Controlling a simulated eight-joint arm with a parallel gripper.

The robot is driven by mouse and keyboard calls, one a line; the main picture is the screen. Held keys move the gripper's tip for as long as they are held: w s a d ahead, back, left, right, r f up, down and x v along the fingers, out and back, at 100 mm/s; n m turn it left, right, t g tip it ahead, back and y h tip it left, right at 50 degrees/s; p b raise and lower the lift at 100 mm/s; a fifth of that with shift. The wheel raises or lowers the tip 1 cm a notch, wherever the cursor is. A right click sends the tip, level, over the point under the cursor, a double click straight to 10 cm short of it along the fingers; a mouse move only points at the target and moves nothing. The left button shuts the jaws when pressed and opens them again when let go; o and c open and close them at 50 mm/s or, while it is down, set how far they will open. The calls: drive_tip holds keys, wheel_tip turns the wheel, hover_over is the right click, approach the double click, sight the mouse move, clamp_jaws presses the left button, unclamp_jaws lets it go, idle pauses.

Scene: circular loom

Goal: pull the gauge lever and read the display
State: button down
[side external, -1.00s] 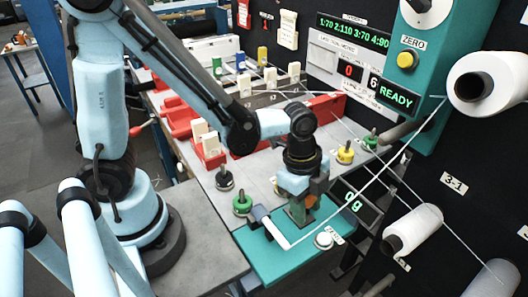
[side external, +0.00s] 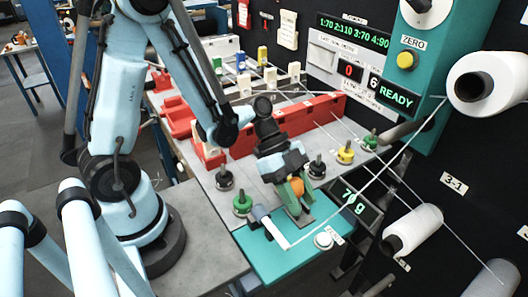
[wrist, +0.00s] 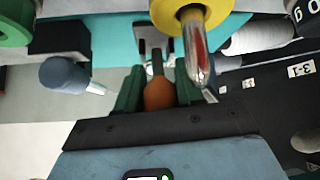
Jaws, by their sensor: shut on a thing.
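The gauge lever's orange knob (side external: 298,186) shows between the green fingers of my gripper (side external: 297,197), which is shut on it. The wrist view shows the same orange knob (wrist: 159,95) pinched between the fingers, with its dark stem running to a grey bracket. My gripper leans over the teal gauge base (side external: 275,258). The gauge display (side external: 357,207), right of my gripper, shows green digits that look like 70 g; a white thread crosses it, so the digits are not fully clear. A corner of this display (wrist: 307,10) also shows in the wrist view.
Green (side external: 242,204) and yellow (side external: 345,152) ringed posts stand close by. Taut threads run past on the right near a white spool (side external: 412,229). A red block (side external: 290,124) lies behind. A wall display (side external: 398,97) reads READY.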

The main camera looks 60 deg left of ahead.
idle(0.4)
drive_tip(key=c, duration=0.8)
unclamp_jaws()
drive_tip(key=shift+a, duration=0.1)
drive_tip(key=v, duration=1.2)
drive_tip(key=r+n+t+y, duration=0.1)
drive_tip(key=n+t+y, duration=0.1)
drive_tip(key=n, duration=0.3)
drive_tip(key=r+n+t+y, duration=0.1)
drive_tip(key=n+t+y, duration=0.1)
drive_tip(key=n, duration=0.3)
drive_tip(key=a+r+n+t+y, duration=0.1)
drive_tip(key=n+t+y, duration=0.1)
drive_tip(key=n+y, duration=0.2)
drive_tip(key=shift+s+n+y, duration=0.2)
drive_tip(key=shift+n+y, duration=0.1)
drive_tip(key=shift+n, duration=0.5)
